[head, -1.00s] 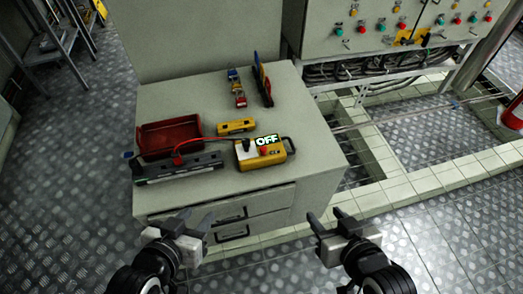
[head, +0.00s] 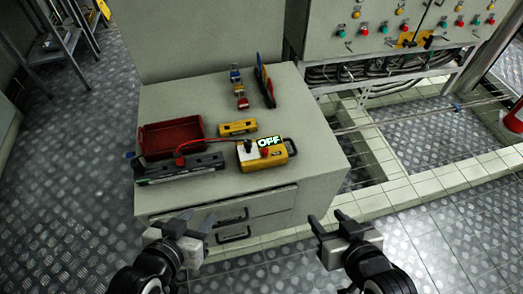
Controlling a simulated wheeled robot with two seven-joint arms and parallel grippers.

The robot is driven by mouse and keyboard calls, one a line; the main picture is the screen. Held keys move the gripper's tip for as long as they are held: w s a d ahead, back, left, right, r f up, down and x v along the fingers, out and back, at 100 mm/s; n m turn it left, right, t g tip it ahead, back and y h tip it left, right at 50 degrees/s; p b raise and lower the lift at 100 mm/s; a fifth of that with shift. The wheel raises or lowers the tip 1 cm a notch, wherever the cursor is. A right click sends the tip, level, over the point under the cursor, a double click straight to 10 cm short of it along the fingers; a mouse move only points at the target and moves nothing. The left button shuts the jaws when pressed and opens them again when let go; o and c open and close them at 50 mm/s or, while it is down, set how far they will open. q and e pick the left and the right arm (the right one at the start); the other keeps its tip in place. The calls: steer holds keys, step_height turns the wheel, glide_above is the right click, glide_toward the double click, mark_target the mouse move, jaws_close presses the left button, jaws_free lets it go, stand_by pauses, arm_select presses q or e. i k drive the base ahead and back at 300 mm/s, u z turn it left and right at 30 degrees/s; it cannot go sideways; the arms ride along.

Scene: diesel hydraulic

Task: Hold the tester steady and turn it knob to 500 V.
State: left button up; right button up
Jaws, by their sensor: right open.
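The yellow tester (head: 275,163) lies on the grey cabinet top near its front right edge, with a handle at its right end. Its lit display (head: 270,141) reads OFF. A dark knob (head: 247,147) and a red part (head: 265,153) stand on its pale face; the knob's setting is too small to read. A red lead runs from the tester to the left. My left gripper (head: 200,219) is in front of the cabinet, below the tester in the picture, apart from it. My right gripper (head: 325,222) is open and empty, in front and to the right of the tester.
A red open bin (head: 170,136) and a long dark bar-shaped device (head: 180,169) are left of the tester. A yellow block-like item (head: 238,128) lies behind it. Small coloured items (head: 239,90) and an upright rack (head: 265,82) stand farther back. The right top is clear.

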mark_target(247, 143)
steer(key=u, duration=0.55)
steer(key=k, duration=1.25)
steer(key=z, duration=0.55)
steer(key=i, duration=1.7)
steer(key=u, duration=0.55)
